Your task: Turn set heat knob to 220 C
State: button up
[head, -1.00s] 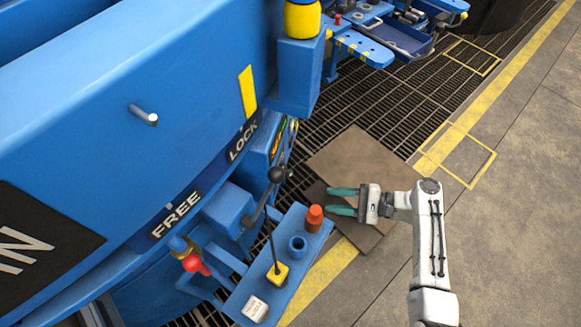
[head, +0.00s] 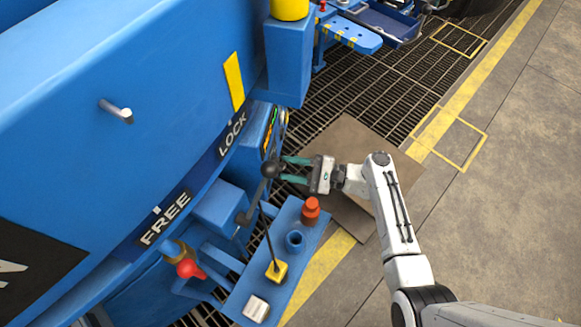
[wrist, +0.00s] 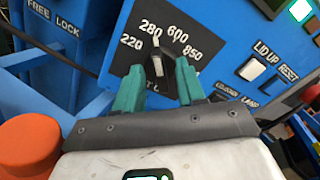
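The set heat knob (wrist: 157,62) is a dark knob on a black dial plate (wrist: 182,28) on the blue panel, seen in the wrist view. Its pale pointer tip points up, between the 280 and 600 marks and close to 280. The 220 mark is at the left, 850 at the right. The lettering below the knob is partly hidden by my fingers. My gripper (wrist: 159,68) is open, with one teal finger on each side of the knob; I cannot tell whether they touch it. In the head view my gripper (head: 283,169) reaches the control box (head: 255,138); the knob is hidden there.
A black ball-topped lever (head: 270,170) stands close to my fingertips in the head view. A blue shelf (head: 262,275) below carries an orange-red bottle (head: 310,210) and a blue cup (head: 294,240). A rocker switch (wrist: 252,69) sits right of the dial. Open floor lies right.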

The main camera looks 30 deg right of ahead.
jog(key=shift+w+a, duration=0.15)
jog(key=shift+a, duration=0.05)
grip_shut()
dwell(0.3)
